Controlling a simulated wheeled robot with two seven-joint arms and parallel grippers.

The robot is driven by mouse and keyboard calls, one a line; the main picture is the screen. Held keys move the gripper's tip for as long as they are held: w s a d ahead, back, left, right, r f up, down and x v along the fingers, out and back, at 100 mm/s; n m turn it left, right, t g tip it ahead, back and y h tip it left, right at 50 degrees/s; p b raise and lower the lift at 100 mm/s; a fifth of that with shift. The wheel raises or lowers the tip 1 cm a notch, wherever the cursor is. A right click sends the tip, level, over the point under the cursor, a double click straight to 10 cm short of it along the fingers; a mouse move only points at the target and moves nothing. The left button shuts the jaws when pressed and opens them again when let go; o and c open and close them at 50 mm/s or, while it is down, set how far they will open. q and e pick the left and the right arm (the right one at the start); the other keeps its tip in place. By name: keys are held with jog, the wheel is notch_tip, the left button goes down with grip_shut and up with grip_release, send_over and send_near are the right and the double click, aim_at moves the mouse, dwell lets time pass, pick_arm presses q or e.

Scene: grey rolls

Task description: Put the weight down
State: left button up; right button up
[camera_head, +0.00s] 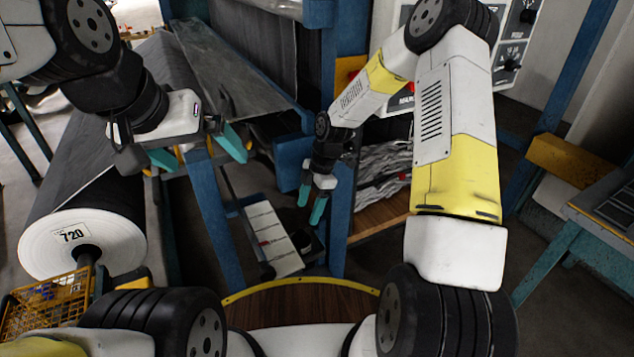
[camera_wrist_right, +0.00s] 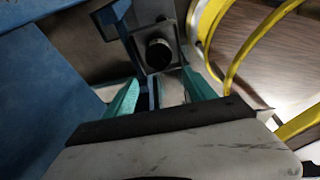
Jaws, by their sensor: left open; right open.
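A dark cylinder that looks like the weight (camera_wrist_right: 158,52) stands in a grey, square-edged holder (camera_wrist_right: 142,38) in the right wrist view. In the head view a dark round shape that may be the same weight (camera_head: 303,241) sits low beside the blue post. My right gripper (camera_head: 311,203) is open and empty, above and near it. In the right wrist view its two teal fingers (camera_wrist_right: 160,90) are spread, with the cylinder beyond the tips and no contact visible. My left gripper (camera_head: 200,152) is open and empty, by the blue frame at left.
White blocks (camera_head: 272,236) lie in a low tray left of the dark shape. Blue posts (camera_head: 340,215) stand close to my right gripper. A large grey roll (camera_head: 85,240) marked 720 is at left, with a yellow basket (camera_head: 45,303) below. Yellow rails (camera_wrist_right: 235,50) curve at right in the wrist view.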

jog(key=s+d+r+m+t+h, duration=0.1)
jog(key=s+d+r+m, duration=0.15)
jog(key=r, duration=0.45)
jog(key=s+d+r+m+t, duration=0.1)
jog(key=s+d+r+m, duration=0.1)
jog(key=r+m, duration=0.35)
jog(key=s+d+r+m+t+h, duration=0.1)
jog(key=s+d+r+m, duration=0.15)
jog(key=r, duration=0.65)
jog(key=s+d+r+m+t+y, duration=0.1)
jog(key=s+d+r+m+t, duration=0.2)
jog(key=s+r+m, duration=0.8)
jog(key=s+t, duration=0.1)
jog(key=s, duration=0.3)
jog(key=shift+d, duration=0.4)
